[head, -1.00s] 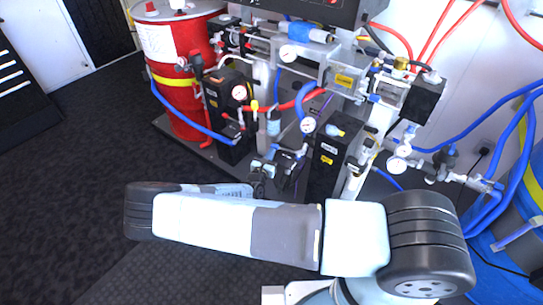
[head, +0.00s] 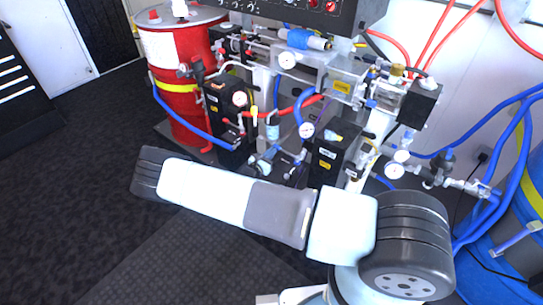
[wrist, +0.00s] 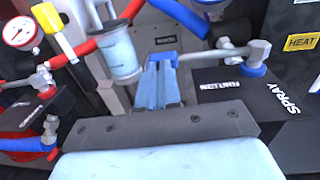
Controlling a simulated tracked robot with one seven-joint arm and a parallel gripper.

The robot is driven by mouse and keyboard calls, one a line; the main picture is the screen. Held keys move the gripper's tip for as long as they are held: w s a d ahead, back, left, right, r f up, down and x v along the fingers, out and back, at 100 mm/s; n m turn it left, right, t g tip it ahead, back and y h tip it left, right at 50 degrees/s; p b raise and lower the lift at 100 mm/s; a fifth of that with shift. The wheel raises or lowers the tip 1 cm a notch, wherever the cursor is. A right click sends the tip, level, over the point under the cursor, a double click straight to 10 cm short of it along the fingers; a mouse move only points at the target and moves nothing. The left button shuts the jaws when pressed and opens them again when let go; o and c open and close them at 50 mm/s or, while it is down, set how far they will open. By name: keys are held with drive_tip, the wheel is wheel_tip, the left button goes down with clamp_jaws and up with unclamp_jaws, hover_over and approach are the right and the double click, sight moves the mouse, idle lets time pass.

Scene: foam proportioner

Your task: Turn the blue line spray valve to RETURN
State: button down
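In the wrist view, a metal valve lever (wrist: 218,53) reaches left from a pivot with a blue collar (wrist: 249,69). The black label plate (wrist: 238,100) below it reads RETURN near the lever and SPRAY at the right. My gripper (wrist: 161,62) has its blue fingers close together at the lever's left end. I cannot tell whether they touch it or have a gap between them.
A pressure gauge (wrist: 18,32), a yellow-handled part (wrist: 54,30) and a clear cylinder (wrist: 121,55) crowd the left of the wrist view. A black HEAT-labelled box (wrist: 291,45) stands at the right. In the head view, a red drum (head: 181,75) stands left and a blue drum (head: 515,225) right.

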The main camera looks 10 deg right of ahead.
drive_tip(key=shift+d+r, duration=0.1)
drive_tip(key=v, duration=1.4)
drive_tip(key=shift+w+a, duration=0.3)
drive_tip(key=shift+a, duration=0.2)
idle(0.5)
